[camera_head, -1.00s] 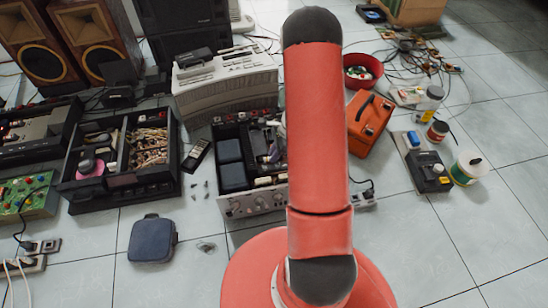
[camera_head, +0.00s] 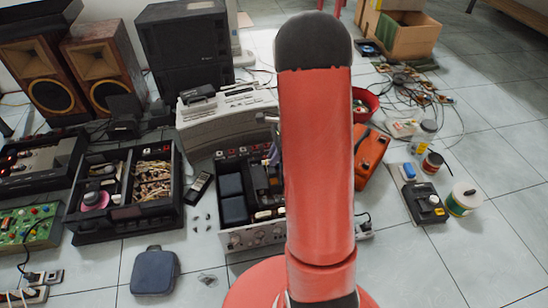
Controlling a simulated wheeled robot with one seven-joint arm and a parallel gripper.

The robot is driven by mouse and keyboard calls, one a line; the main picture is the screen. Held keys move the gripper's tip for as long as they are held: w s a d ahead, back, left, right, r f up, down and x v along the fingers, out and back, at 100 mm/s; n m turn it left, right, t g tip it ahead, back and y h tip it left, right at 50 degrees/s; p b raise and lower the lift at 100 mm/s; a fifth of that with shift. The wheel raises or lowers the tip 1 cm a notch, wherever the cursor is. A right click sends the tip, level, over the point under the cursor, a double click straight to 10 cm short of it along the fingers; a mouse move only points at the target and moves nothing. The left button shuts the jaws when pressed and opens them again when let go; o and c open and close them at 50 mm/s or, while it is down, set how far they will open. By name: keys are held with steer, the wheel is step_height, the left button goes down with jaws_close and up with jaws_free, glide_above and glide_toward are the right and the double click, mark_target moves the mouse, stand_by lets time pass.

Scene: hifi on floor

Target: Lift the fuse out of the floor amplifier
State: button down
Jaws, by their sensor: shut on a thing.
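The floor amplifier (camera_head: 250,238) is an open silver-fronted chassis with knobs on its front and dark blocks inside. It stands on the tiles left of my red arm, which hides its right part. Only a small grey piece of my gripper (camera_head: 268,119) shows at the arm's left edge, above the back of the amplifier. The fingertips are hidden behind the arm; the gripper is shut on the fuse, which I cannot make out. A small purple-grey shape shows below that piece, over the amplifier's inside; I cannot tell what it is.
A black open chassis (camera_head: 128,190) stands left of the amplifier, with a dark meter (camera_head: 198,188) and small loose parts between. A beige machine (camera_head: 222,120) stands behind. An orange case (camera_head: 369,157) stands right. A blue pouch (camera_head: 154,272) lies in front. The right foreground floor is clear.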

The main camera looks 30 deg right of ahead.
mark_target(266, 161)
steer(key=shift+r+p, duration=1.5)
steer(key=shift+r, duration=0.45)
steer(key=shift+a+f, duration=0.1)
